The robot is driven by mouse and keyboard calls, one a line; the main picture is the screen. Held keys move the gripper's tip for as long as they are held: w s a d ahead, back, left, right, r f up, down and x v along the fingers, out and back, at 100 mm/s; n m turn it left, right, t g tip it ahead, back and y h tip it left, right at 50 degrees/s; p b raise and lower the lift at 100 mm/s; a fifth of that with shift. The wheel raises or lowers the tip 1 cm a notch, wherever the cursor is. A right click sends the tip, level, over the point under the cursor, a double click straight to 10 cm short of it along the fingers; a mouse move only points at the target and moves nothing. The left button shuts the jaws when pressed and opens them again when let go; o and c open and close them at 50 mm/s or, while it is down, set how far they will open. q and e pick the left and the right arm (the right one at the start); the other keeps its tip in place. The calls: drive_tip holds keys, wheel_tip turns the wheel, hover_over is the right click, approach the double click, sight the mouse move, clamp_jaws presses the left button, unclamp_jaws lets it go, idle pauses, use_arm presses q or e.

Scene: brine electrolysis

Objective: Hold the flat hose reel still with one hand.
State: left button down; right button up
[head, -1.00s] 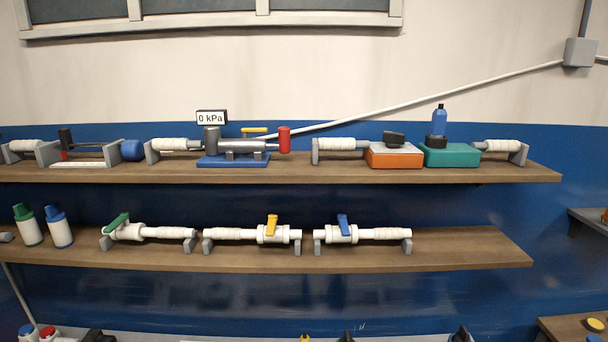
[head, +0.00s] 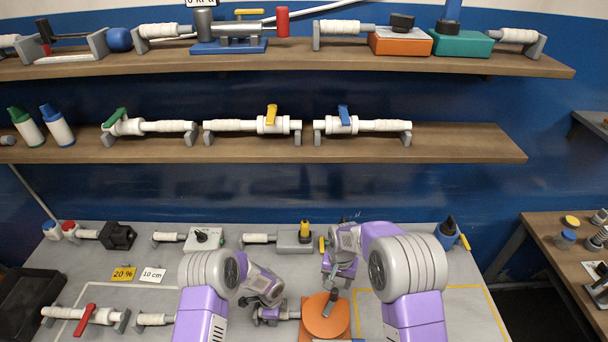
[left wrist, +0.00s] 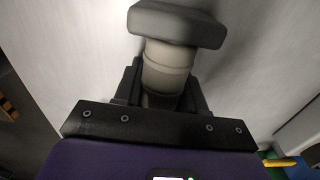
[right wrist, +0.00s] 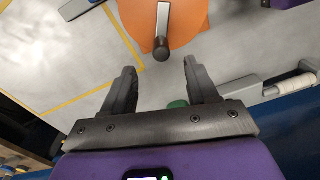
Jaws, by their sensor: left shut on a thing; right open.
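The flat hose reel is an orange disc (head: 318,322) on the grey bench, low in the head view, with a grey crank (head: 331,303) on top. A pale wrapped grip (head: 286,315) extends from its left side. My left gripper (head: 268,314) is shut on this grip; the left wrist view shows the pale grip (left wrist: 165,75) between the fingers, with a dark grey end block (left wrist: 178,25) beyond. My right gripper (head: 336,282) is open and empty by the crank. In the right wrist view, the crank knob (right wrist: 161,48) lies just beyond the open fingers, over the orange disc (right wrist: 188,25).
Other grips and fittings line the back of the bench, including a grey box with a yellow knob (head: 296,240). A red-handled valve (head: 85,318) lies at the left. A yellow-outlined area (head: 465,315) at right is mostly clear. Two shelves (head: 470,142) hang above.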

sight(334, 291)
drive_tip(key=shift+w+a+r, duration=0.1)
drive_tip(key=shift+w+r, duration=0.1)
drive_tip(key=shift+r, duration=0.2)
drive_tip(key=shift+f, duration=5.95)
drive_tip(key=c, duration=0.8)
